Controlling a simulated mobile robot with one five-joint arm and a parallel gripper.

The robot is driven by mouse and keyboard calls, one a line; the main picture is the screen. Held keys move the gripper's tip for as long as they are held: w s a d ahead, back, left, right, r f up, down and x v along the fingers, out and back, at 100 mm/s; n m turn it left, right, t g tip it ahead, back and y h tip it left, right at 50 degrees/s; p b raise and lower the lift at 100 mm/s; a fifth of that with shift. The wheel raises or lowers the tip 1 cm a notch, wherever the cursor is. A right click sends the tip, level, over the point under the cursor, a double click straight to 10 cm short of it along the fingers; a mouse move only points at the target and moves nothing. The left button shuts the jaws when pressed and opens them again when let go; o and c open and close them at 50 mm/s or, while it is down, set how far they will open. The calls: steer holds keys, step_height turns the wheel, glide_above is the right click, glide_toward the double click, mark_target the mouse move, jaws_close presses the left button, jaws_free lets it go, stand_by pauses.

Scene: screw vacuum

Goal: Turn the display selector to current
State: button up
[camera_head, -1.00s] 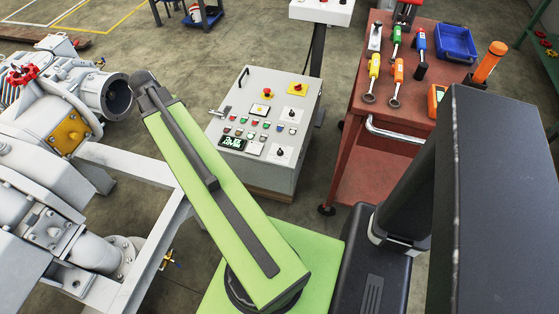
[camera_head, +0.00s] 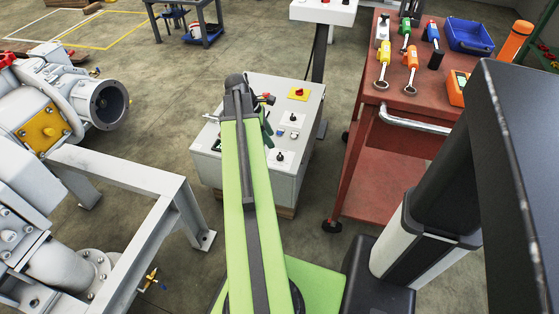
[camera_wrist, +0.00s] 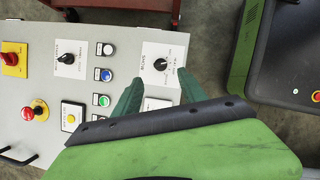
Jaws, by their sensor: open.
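A light grey control cabinet (camera_head: 300,185) stands ahead, its sloped panel partly hidden by my arm. Two black rotary selectors on white label plates show in the wrist view: one nearer my gripper (camera_wrist: 160,64) and one further left (camera_wrist: 66,58). They also show in the head view, the nearer one low (camera_head: 281,156) and the other higher (camera_head: 292,118). The label print is too small to read surely, so I cannot tell which is the display selector or its setting. My gripper (camera_wrist: 161,77) is open and empty, its dark green fingertips either side of the nearer selector's plate. Contact cannot be judged.
Near the fingers are several push buttons, including blue (camera_wrist: 105,75) and green (camera_wrist: 102,100). A red tool cart (camera_head: 345,170) stands right of the cabinet, and a grey pump frame (camera_head: 150,175) left.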

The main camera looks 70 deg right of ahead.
mark_target(281, 155)
steer(key=b+x, duration=0.7)
steer(key=x, duration=0.2)
steer(key=shift+s+f, duration=0.15)
steer(key=shift+f, duration=0.2)
steer(key=shift+r, duration=0.1)
